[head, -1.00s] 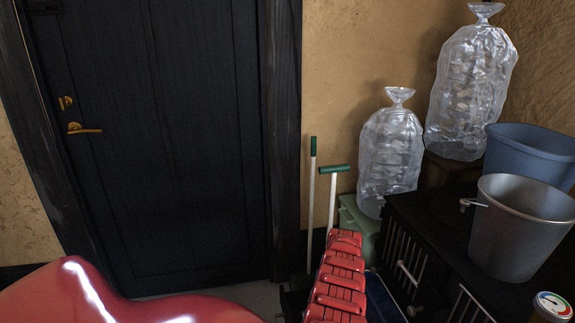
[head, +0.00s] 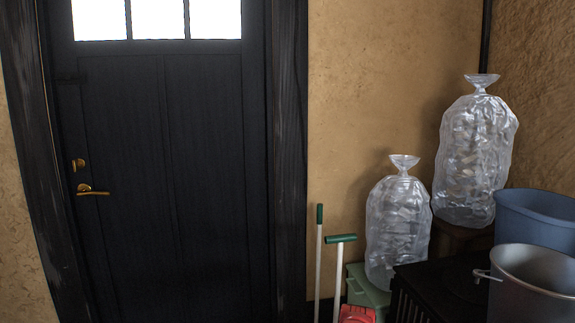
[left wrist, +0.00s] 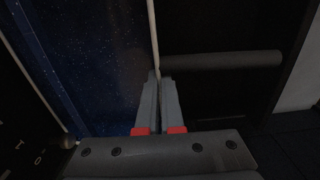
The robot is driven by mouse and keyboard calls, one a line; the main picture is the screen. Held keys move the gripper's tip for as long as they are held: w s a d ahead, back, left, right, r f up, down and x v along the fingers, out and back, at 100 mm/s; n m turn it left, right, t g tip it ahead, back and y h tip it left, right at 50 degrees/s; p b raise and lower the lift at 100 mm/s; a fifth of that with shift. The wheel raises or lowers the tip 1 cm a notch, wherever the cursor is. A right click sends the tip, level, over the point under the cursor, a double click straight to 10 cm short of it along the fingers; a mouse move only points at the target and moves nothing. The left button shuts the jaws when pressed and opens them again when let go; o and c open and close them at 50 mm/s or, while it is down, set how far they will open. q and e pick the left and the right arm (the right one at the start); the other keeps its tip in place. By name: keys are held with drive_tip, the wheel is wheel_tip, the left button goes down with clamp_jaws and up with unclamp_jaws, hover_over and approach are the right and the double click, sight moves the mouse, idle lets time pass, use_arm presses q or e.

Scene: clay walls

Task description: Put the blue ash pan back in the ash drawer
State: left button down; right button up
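The blue ash pan (left wrist: 90,60) fills the upper left of the left wrist view, dark blue with pale specks and a thin pale rim. My left gripper (left wrist: 158,78) has its fingers almost together, with the pan's pale rim running in between them. The fingers look shut on that rim, though the picture is dark. The pan is not in the head view now, and the ash drawer cannot be made out in either view. My right gripper is not in view.
A black cabinet (head: 440,285) stands at the lower right, with a metal bucket (head: 530,285) and blue bucket (head: 540,220) there. Clear bags (head: 398,225) stand behind, one over a green box (head: 368,292). Green-topped handles (head: 340,240) stand near the black door (head: 170,200).

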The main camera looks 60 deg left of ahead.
use_arm(q)
drive_tip(key=shift+f+b, duration=2.05)
drive_tip(key=shift+f, duration=0.4)
drive_tip(key=shift+a, duration=0.1)
drive_tip(key=c, duration=1)
unclamp_jaws()
wheel_tip(320, 180, up, 18)
drive_tip(key=p, duration=0.6)
drive_tip(key=shift+f, duration=0.2)
drive_tip(key=shift+r, duration=0.1)
